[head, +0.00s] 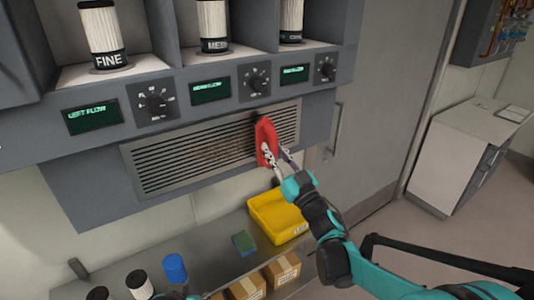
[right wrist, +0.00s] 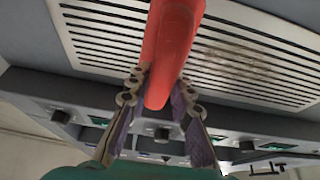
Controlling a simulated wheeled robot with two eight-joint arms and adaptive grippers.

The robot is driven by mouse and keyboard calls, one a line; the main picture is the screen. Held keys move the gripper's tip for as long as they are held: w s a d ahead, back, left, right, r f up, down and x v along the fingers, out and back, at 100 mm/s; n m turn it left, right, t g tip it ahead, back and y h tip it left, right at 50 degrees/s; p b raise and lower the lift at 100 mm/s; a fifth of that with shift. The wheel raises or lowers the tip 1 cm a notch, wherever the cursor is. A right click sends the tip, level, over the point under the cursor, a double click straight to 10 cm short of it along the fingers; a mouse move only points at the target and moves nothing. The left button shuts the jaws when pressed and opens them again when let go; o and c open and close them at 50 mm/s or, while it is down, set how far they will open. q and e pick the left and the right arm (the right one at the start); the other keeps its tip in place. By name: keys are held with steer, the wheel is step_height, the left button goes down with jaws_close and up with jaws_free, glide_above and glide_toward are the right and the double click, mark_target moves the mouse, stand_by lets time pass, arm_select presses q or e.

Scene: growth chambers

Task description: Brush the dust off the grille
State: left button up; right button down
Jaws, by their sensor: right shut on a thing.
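The grille (head: 205,150) is a pale slotted panel on the grey front below the dials. A brownish dust smudge (right wrist: 236,60) lies on its slats in the right wrist view; it shows only faintly in the head view. My right gripper (head: 277,158) is shut on a red brush (head: 265,135) at the grille's right part. The red handle (right wrist: 170,50) sits between both fingers in the wrist view. The brush's bristles are hidden, so I cannot tell whether they touch the slats. A small teal part of my left arm shows at the bottom edge; its fingers are not clear.
Below is a grey shelf (head: 205,262) with a yellow bin (head: 277,218), a green-and-blue sponge (head: 243,243), cardboard boxes (head: 283,268) and a blue cylinder (head: 174,268). Control dials (head: 157,102) and filter canisters stand above. A white cabinet (head: 465,160) is at right.

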steer(key=s+a, duration=0.5)
steer(key=a, duration=0.3)
steer(key=s+a, duration=0.6)
steer(key=a, duration=0.3)
steer(key=shift+s, duration=0.3)
stand_by(1.4)
steer(key=shift+w+d+r+p, duration=0.15)
steer(key=shift+w+d+r, duration=0.2)
steer(key=shift+w+d, duration=2.05)
steer(key=shift+w+d+r+p, duration=0.3)
steer(key=shift+w+d, duration=1.2)
steer(key=shift+d, duration=1.8)
steer(key=shift+w+d+r+p, duration=0.1)
steer(key=shift+w+d+r, duration=0.35)
steer(key=shift+w+d, duration=1.95)
steer(key=shift+s+d, duration=0.4)
steer(key=shift+s, duration=0.05)
